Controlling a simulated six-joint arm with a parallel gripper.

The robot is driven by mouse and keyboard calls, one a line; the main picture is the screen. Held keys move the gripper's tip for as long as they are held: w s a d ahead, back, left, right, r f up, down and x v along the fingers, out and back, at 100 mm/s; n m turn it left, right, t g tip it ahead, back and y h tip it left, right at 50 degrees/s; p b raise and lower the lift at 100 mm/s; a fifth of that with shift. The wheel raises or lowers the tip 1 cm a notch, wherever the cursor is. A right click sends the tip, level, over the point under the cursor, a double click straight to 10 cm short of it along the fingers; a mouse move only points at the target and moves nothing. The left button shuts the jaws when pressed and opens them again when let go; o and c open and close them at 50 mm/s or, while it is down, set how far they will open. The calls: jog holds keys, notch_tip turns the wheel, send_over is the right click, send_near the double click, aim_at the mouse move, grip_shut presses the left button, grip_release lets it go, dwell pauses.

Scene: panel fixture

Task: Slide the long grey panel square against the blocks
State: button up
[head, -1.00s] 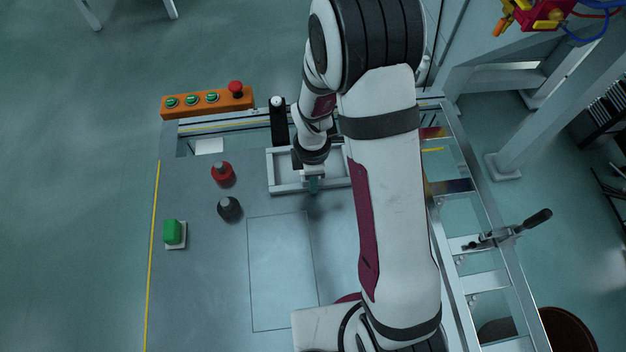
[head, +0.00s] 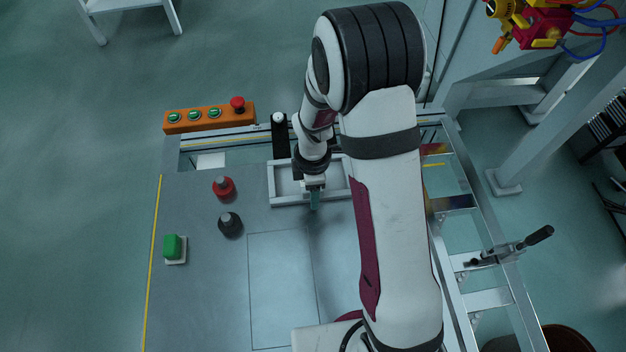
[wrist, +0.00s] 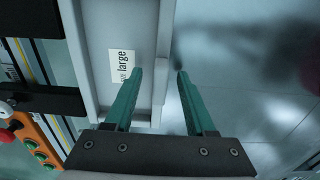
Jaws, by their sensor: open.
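The long grey panel (head: 273,190) is a shallow grey frame with raised edges, lying at the far side of the table; my arm hides its right part. In the wrist view the panel (wrist: 120,20) carries a white label reading "large". A black block (head: 281,140) stands beyond its far edge. The wrist view shows this block (wrist: 50,101) and a second black block (wrist: 30,18) beside the panel's left edge; I cannot tell whether they touch it. My gripper (head: 315,200) is at the panel's near edge. Its teal fingers (wrist: 160,85) are open, apart on either side of that edge.
A red knob (head: 223,188) and a black knob (head: 230,225) stand left of the panel. A green button (head: 173,247) is farther left. An orange button box (head: 210,118) lies at the back left. The near middle of the table is clear.

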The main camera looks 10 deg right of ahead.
notch_tip(320, 180, up, 15)
jog(key=s+r+m+y, duration=0.1)
jog(key=s+r+m, duration=0.1)
jog(key=s+m, duration=0.9)
jog(key=s+d+r+m, duration=0.1)
jog(key=s+r+m, duration=0.2)
jog(key=s+m, duration=0.7)
jog(key=m, duration=0.2)
jog(key=shift+s+d+r+m+y, duration=0.2)
jog(key=shift+s+r+m+y, duration=0.1)
jog(key=shift+s+y, duration=0.1)
